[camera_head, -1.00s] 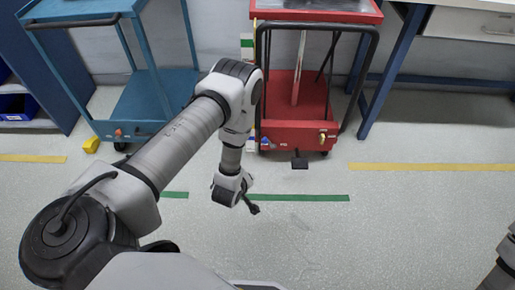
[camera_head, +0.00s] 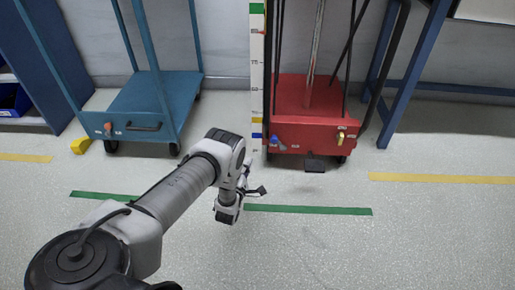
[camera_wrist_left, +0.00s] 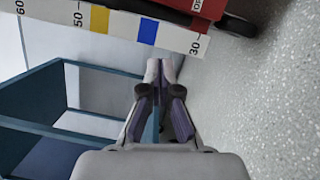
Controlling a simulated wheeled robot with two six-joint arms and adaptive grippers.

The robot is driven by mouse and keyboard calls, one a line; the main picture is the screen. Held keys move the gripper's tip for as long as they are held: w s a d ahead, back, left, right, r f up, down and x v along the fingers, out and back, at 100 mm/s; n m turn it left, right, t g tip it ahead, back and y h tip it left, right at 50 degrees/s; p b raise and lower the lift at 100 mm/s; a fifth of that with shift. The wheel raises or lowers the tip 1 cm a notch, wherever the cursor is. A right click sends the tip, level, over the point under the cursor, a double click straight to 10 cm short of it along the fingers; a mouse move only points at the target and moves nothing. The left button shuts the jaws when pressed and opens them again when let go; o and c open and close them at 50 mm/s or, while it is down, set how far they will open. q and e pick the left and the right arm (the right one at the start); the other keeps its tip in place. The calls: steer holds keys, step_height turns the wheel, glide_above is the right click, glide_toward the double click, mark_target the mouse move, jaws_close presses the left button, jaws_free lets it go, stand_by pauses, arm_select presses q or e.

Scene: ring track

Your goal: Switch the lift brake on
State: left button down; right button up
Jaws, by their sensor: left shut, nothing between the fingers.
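The red lift (camera_head: 310,134) stands upright in the centre of the head view. Its front panel has a blue knob (camera_head: 276,143) on the left and a yellow lever (camera_head: 341,137) on the right. A black pedal (camera_head: 315,163) sticks out low at its front. No label that I can read says which is the brake. My left gripper (camera_head: 262,190) is shut and empty, low in front of the lift and left of the pedal. In the left wrist view, its fingertips (camera_wrist_left: 161,66) meet just short of the scale strip and touch nothing visible. My right gripper is out of view.
A white height scale (camera_head: 257,80) stands along the lift's left side. A blue trolley (camera_head: 148,103) stands to the left and a blue bench leg (camera_head: 400,85) to the right. Green tape (camera_head: 310,210) crosses the floor. The floor before the lift is clear.

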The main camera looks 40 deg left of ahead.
mark_target(278, 144)
arm_select(q)
steer(key=w+r+b, duration=0.1)
steer(key=w+b, duration=0.5)
steer(key=w, duration=0.5)
steer(key=shift+d+r, duration=0.15)
steer(key=shift+d, duration=0.15)
steer(key=shift+r, duration=0.1)
